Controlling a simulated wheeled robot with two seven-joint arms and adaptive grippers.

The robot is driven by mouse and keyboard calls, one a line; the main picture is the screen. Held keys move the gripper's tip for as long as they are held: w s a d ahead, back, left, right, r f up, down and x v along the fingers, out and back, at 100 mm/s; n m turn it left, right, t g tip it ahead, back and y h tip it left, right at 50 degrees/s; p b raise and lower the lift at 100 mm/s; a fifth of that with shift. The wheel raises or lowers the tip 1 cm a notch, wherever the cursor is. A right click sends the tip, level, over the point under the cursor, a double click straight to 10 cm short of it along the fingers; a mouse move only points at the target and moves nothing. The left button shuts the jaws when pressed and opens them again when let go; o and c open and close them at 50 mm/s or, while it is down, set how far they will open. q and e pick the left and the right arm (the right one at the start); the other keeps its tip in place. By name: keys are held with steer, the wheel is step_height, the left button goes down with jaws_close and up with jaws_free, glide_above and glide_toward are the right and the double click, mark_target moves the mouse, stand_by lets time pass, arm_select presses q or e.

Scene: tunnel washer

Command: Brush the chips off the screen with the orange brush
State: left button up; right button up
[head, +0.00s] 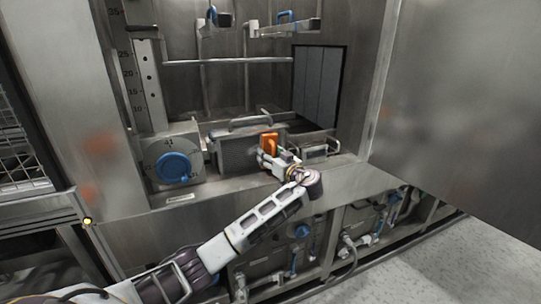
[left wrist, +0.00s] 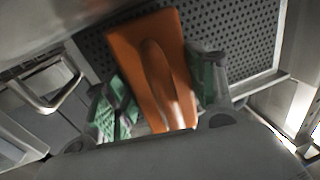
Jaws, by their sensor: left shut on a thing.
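My left gripper (head: 273,156) reaches into the open bay of the machine and is shut on the orange brush (head: 268,141). In the left wrist view the brush (left wrist: 150,65) lies between the green-padded fingers of the gripper (left wrist: 165,95), its broad back facing the camera. The dark perforated screen (left wrist: 245,38) shows behind and beside the brush. The bristles are hidden, so I cannot tell whether the brush touches the screen. I cannot make out any chips on the visible part of the screen. My right gripper is not in view.
A grey box with a bar handle (head: 232,153) stands left of the gripper. A panel with a blue knob (head: 173,167) is further left. A small handled frame (head: 316,152) sits to the right. A large steel panel (head: 455,110) bounds the right side. Rails cross the upper bay.

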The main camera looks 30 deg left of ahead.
mark_target(243, 156)
arm_select(q)
steer(key=shift+s+a, duration=1.35)
steer(key=shift+a, duration=0.1)
steer(key=shift+c, duration=0.2)
steer(key=shift+s+a, duration=0.1)
steer(key=shift+s+a+f+b, duration=0.2)
steer(key=shift+s+a+b, duration=0.35)
steer(key=shift+s+a, duration=1.05)
steer(key=shift+s+d, duration=0.1)
steer(key=shift+d, duration=0.05)
steer(key=shift+s+d+f, duration=0.2)
steer(key=shift+s+d, duration=0.2)
steer(key=shift+d, duration=0.05)
steer(key=shift+s+v, duration=0.15)
steer(key=shift+v, duration=1)
steer(key=shift+s+v, duration=0.2)
steer(key=shift+v, duration=0.95)
steer(key=shift+a+r, duration=0.1)
